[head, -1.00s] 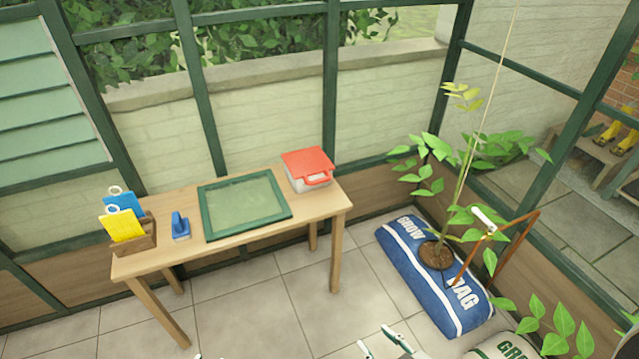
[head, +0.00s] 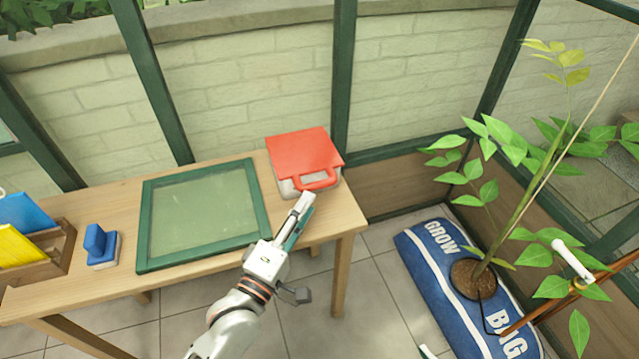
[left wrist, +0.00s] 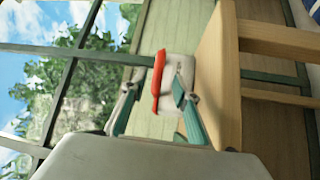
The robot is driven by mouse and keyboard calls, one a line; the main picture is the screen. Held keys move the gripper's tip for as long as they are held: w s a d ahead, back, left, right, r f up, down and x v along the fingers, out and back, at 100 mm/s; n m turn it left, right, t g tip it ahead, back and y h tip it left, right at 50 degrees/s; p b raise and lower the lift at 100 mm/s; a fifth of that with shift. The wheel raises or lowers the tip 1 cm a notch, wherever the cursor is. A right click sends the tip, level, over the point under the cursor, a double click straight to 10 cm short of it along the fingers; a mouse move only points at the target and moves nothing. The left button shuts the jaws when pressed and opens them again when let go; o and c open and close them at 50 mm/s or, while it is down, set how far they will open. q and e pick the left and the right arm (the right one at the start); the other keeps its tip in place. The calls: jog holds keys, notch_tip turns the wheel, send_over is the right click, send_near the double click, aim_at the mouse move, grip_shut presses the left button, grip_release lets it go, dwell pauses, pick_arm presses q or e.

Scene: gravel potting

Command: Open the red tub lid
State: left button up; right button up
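The red tub lid (head: 305,155) lies closed on a pale tub (head: 287,188) at the right end of the wooden table. Its red loop handle (head: 318,181) faces the front. My left gripper (head: 303,207) is just in front of and below the handle. In the left wrist view its teal fingers (left wrist: 155,108) are spread, with the red lid edge or handle (left wrist: 158,82) showing between them; they seem apart from it. The tub's pale body shows behind (left wrist: 182,68). Only a small tip of my right gripper (head: 427,351) shows at the bottom edge.
A green-framed pane (head: 262,208) lies on the table (head: 340,212), left of the tub. A blue tool (head: 100,245) and a wooden holder (head: 62,255) with blue and yellow items stand further left. A blue grow bag (head: 420,265) with a plant lies on the floor, right.

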aim_at(319, 184)
pick_arm(q)
jog(key=b+x, duration=0.1)
jog(key=x, duration=0.6)
jog(key=shift+w+r, duration=0.15)
jog(key=shift+w, duration=0.05)
jog(key=shift+c, duration=0.4)
grip_shut()
